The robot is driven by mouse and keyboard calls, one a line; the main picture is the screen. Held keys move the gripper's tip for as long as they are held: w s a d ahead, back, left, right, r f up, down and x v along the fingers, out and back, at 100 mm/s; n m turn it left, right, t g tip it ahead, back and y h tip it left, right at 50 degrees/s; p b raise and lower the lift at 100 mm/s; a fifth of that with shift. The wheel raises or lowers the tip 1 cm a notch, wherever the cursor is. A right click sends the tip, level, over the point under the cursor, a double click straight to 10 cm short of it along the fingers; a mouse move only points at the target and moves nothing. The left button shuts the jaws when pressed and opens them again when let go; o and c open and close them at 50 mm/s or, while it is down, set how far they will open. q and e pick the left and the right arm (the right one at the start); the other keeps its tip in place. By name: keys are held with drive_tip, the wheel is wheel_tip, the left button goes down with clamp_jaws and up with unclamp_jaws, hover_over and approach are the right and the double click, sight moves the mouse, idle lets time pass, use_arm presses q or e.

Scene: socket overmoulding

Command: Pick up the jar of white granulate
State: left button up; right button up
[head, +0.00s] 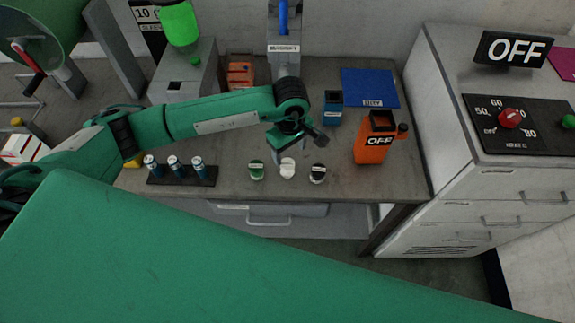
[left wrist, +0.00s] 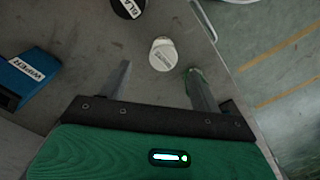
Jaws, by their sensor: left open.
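The jar of white granulate (head: 288,168) stands on the grey bench in the head view, between a green jar (head: 257,170) and a black jar (head: 318,173). My left gripper (head: 304,136) is over the bench just behind the jars, pointing down. In the left wrist view the white jar (left wrist: 163,54) appears just ahead of the opening between the fingers of my open, empty left gripper (left wrist: 158,70). No contact with the jar is visible. The black jar (left wrist: 128,8) is at the top edge there. My right gripper is not in view.
A rack of several small cylinders (head: 181,178) stands left of the jars. An orange container (head: 374,142) and a blue box (head: 333,106) stand to the right and behind. A blue mat (head: 370,88) lies at the back. The bench's front edge is close to the jars.

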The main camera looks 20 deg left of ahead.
sight(287, 164)
use_arm(q)
wheel_tip(287, 164, down, 3)
drive_tip(key=shift+s+f+p, duration=0.1)
drive_tip(key=shift+f+p, duration=0.4)
drive_tip(key=shift+p, duration=0.25)
drive_tip(key=f, duration=0.1)
drive_tip(key=f+p, duration=0.1)
drive_tip(key=f, duration=0.1)
drive_tip(key=shift+s+a+f+p, duration=0.1)
drive_tip(key=shift+a+f+p, duration=0.15)
drive_tip(key=shift+p, duration=0.1)
drive_tip(key=shift+f, duration=0.4)
drive_tip(key=c, duration=1.1)
